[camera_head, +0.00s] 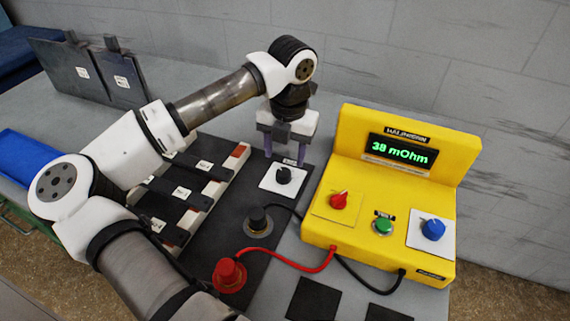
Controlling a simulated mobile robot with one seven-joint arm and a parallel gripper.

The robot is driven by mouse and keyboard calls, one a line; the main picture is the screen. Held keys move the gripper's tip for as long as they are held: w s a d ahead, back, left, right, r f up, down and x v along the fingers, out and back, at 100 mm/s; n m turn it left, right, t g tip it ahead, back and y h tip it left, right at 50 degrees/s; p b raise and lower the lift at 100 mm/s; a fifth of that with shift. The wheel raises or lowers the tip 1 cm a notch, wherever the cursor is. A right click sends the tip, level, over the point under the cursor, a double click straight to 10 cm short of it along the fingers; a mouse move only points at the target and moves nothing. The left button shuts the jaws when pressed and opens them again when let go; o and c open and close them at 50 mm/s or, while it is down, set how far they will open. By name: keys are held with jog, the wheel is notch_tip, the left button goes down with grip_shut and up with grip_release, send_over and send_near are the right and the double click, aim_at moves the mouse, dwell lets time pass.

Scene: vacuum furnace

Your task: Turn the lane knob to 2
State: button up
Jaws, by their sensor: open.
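A black knob (284,175) stands on a white square plate (270,186) on the dark board, right of the labelled bars. It appears to be the lane knob, but its marks are too small to read. My gripper (285,158) points down, open and empty, just behind and above this knob in the picture. Its two fingers are apart, and I cannot tell whether they touch the knob. The yellow meter box (345,150) at the right reads 38 mOhm. It carries a red knob (339,200), a green button (383,225) and a blue knob (433,229).
Several dark labelled bars (175,189) lie in a pale rack at the left. A black terminal (258,221) and a red terminal (229,274) have cables to the meter. Two dark plates (66,75) stand at the back left. A blue bin (22,156) is at the left edge.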

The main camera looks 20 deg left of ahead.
aim_at(284, 172)
notch_tip(284, 172, down, 6)
jog(key=shift+a+r+p, duration=0.1)
jog(key=shift+a+p, duration=0.05)
jog(key=shift+p, duration=0.35)
jog(key=shift+c, duration=0.4)
jog(key=c, duration=0.9)
